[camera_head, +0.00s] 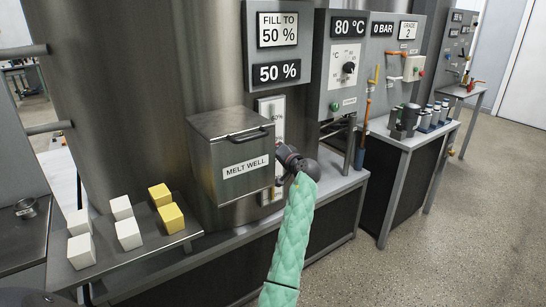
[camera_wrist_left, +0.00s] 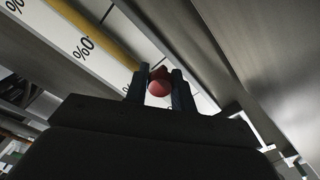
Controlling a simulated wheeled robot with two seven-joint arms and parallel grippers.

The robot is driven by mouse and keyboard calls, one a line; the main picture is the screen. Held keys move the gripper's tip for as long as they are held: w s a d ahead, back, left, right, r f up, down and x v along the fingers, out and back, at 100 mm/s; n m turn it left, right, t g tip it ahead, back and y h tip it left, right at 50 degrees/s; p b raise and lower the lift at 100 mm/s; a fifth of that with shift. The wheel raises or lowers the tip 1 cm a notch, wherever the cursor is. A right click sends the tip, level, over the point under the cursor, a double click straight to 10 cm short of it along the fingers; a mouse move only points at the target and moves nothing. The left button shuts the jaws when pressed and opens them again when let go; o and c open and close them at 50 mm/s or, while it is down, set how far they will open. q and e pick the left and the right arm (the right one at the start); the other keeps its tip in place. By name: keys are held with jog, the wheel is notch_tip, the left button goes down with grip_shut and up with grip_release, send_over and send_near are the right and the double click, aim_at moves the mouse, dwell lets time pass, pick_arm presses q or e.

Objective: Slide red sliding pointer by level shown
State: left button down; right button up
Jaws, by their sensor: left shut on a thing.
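The white level scale (camera_head: 276,115) with percent marks stands on the tank just right of the melt well. It also shows in the left wrist view (camera_wrist_left: 68,38), beside a yellow strip. A sign (camera_head: 277,30) reads "FILL TO 50 %", and a display (camera_head: 277,72) below reads "50 %".
The melt well box (camera_head: 235,168) stands close left of my gripper. Several white and yellow blocks (camera_head: 171,218) sit on the left shelf. A control panel (camera_head: 343,65) reading 80 °C and a bench (camera_head: 415,138) with small containers are to the right.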

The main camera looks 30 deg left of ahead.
pick_arm(q)
jog(key=shift+r, duration=0.15)
pick_arm(e)
jog(key=shift+r, duration=0.15)
pick_arm(q)
jog(key=c, duration=1.2)
grip_release()
jog(key=shift+o, duration=0.2)
jog(key=shift+d, duration=0.15)
jog(key=shift+s+d, duration=0.1)
jog(key=shift+d, duration=0.15)
jog(key=b+v, duration=0.1)
jog(key=v, duration=0.6)
pick_arm(e)
notch_tip(320, 180, down, 6)
jog(key=shift+w+a, duration=0.2)
